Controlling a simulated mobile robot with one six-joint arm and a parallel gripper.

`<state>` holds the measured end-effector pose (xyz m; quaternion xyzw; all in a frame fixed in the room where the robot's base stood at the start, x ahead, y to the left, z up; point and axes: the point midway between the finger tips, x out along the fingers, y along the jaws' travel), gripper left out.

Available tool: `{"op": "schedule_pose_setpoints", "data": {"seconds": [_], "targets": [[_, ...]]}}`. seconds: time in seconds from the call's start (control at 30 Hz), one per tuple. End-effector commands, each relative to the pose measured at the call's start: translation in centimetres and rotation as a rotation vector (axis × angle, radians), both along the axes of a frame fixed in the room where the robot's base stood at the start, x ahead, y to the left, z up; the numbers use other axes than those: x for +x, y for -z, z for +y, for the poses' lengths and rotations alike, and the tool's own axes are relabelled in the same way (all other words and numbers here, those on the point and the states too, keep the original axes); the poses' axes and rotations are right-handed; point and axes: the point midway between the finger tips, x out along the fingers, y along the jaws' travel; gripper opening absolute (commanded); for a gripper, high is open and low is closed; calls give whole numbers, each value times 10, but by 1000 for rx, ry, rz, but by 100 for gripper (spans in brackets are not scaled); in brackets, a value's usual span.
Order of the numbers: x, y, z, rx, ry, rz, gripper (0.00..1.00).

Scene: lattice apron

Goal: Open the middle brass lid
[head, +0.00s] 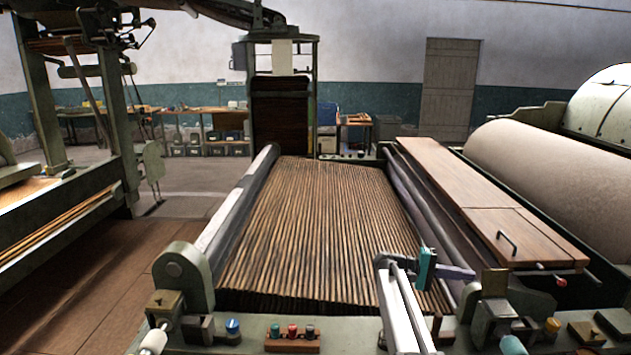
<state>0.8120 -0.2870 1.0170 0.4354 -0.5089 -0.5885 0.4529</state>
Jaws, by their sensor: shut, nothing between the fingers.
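My gripper (462,272) is at the end of my white arm, past a teal joint, and points right over the front edge of the slatted apron. It is shut and empty. A brass-coloured lid (495,282) tops a grey-green block at the front right, just right of the gripper tips; a small gap seems to separate them. I cannot tell whether this lid is raised or closed. Another brass-coloured piece (166,303) sits on the front left post. A flat, darker brass-like plate (587,335) lies at the far right of the front rail.
The slatted apron (320,225) runs back between two rollers. The front rail holds a blue knob (232,326), a button strip (292,341), a teal knob (512,345) and a yellow knob (552,326). A wooden cover with a handle (507,243) lies behind the right block.

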Motion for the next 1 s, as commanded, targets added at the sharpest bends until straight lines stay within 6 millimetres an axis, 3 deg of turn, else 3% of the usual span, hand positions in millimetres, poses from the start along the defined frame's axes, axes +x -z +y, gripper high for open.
{"op": "schedule_pose_setpoints", "data": {"seconds": [0.27, 0.47, 0.77, 1.0], "targets": [[-19, 37, 7, 116, -26, 6, 0], [-42, 80, 20, 253, -54, 9, 0], [-92, 167, 61, 557, -102, -4, 0], [-134, 225, 108, 798, -127, -33, 0]]}}
